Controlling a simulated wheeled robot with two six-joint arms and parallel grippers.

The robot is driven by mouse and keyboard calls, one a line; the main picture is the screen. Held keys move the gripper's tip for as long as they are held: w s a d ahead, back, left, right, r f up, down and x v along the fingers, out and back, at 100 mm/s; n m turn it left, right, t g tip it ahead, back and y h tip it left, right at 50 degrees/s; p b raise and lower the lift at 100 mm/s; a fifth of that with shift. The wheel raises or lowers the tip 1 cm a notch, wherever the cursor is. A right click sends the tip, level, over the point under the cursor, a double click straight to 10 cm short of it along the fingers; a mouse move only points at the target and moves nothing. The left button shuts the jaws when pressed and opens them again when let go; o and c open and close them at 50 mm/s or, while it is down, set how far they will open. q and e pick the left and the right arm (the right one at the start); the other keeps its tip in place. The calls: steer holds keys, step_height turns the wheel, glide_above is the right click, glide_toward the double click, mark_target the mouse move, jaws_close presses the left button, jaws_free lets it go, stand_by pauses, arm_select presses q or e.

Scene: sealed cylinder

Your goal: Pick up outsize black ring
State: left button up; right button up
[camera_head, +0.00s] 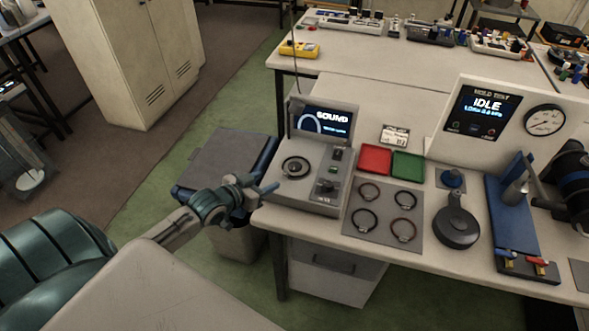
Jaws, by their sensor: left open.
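Several thin rings lie flat and apart on a grey mat (384,215) on the workbench. A dark ring (364,233) lies at the front left of the mat and looks a little larger than the two back rings. A reddish-brown ring (403,242) of similar size lies at the front right. Which ring is the outsize black one is hard to tell by size alone. My left gripper (259,186) is open and empty beside the bench's left edge, left of the mat. My right gripper is out of view.
A grey device with a "SOUND" screen (326,122) stands between my left gripper and the mat. Red (375,159) and green (408,165) trays sit behind the mat. A round black part (456,228) and a blue fixture (510,225) stand to the right.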

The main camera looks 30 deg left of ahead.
mark_target(285, 173)
arm_select(q)
steer(key=p+x, duration=0.1)
steer(key=x, duration=0.6)
steer(key=shift+w+d+f, duration=0.15)
steer(key=shift+w+f, duration=0.05)
steer(key=shift+f, duration=0.1)
jaws_close()
steer(key=shift+r, duration=0.1)
